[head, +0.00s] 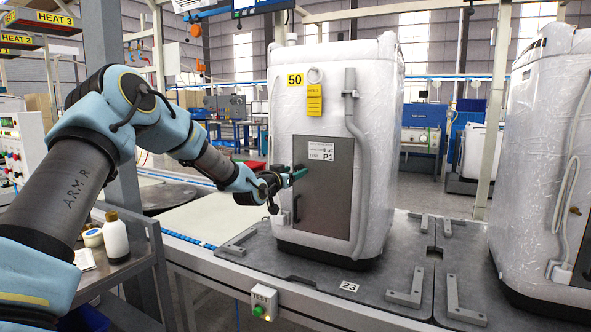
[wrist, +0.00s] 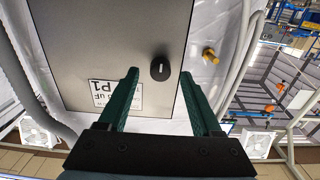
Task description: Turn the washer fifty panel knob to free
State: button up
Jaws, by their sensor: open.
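The white, wrapped washer (head: 335,85) bears a yellow 50 label and stands upright on a dark platform. Its grey front panel (head: 335,205) has a white P1 sticker, which shows upside down in the wrist view (wrist: 118,95). The black round knob (wrist: 160,68) has a short white mark, upright in the wrist picture; no position lettering is readable. My gripper (head: 297,175) is in front of the panel's left part and hides the knob in the head view. Its green fingers (wrist: 159,76) are open, one on each side of the knob; contact is not visible.
A brass fitting (wrist: 210,54) sticks out near the right finger in the wrist view. A grey hose (head: 357,150) hangs down the washer's front. A second wrapped washer (head: 540,140) stands at right.

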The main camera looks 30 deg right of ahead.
jog(key=shift+w+d, duration=0.35)
jog(key=shift+d, duration=0.3)
jog(key=shift+c, duration=0.2)
grip_shut()
